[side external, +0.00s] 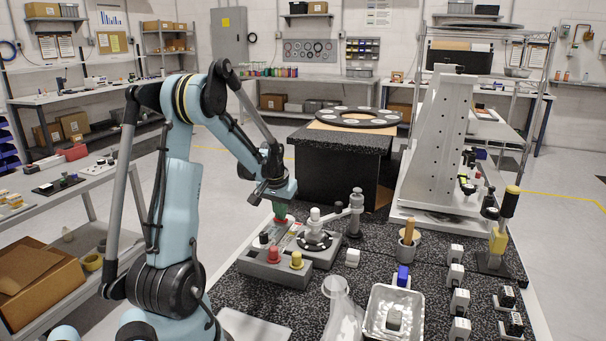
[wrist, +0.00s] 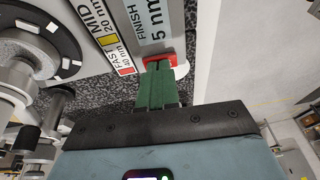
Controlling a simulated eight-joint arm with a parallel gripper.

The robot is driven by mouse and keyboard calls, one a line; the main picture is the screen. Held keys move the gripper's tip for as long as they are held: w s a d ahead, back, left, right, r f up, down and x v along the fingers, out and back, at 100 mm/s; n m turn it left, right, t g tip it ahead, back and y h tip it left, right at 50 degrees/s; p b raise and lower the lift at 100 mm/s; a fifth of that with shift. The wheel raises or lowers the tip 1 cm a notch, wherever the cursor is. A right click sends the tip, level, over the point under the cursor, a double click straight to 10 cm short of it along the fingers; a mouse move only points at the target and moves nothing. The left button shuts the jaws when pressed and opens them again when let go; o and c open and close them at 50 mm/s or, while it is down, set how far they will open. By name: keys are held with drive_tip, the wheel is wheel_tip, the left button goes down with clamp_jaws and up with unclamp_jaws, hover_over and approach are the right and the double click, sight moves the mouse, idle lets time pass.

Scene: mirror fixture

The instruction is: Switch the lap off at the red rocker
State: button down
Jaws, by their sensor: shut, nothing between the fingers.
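The lap (side external: 273,272) is a grey machine on the speckled bench, with a dark round plate and a white knob on top. Its red rocker (wrist: 181,67) sits at the edge of the housing in the wrist view, beside a label panel reading FAST, MID and FINISH. A little red also shows in the side view (side external: 281,221). My gripper (wrist: 159,68) has green fingers, shut and empty. In the side view the gripper (side external: 280,212) points down at the rocker. The fingertips overlap the rocker and partly hide it. I cannot tell whether they press it or which way it is tipped.
A metal tray (side external: 378,325), a glass flask (side external: 342,310) and several small blocks occupy the bench further right.

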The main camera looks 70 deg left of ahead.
drive_tip(key=shift+s+a, duration=0.3)
drive_tip(key=shift+a, duration=0.1)
drive_tip(key=w+v, duration=0.1)
drive_tip(key=v, duration=1.3)
drive_tip(key=shift+w, duration=0.15)
drive_tip(key=shift+a+r, duration=0.1)
drive_tip(key=shift+a, duration=0.05)
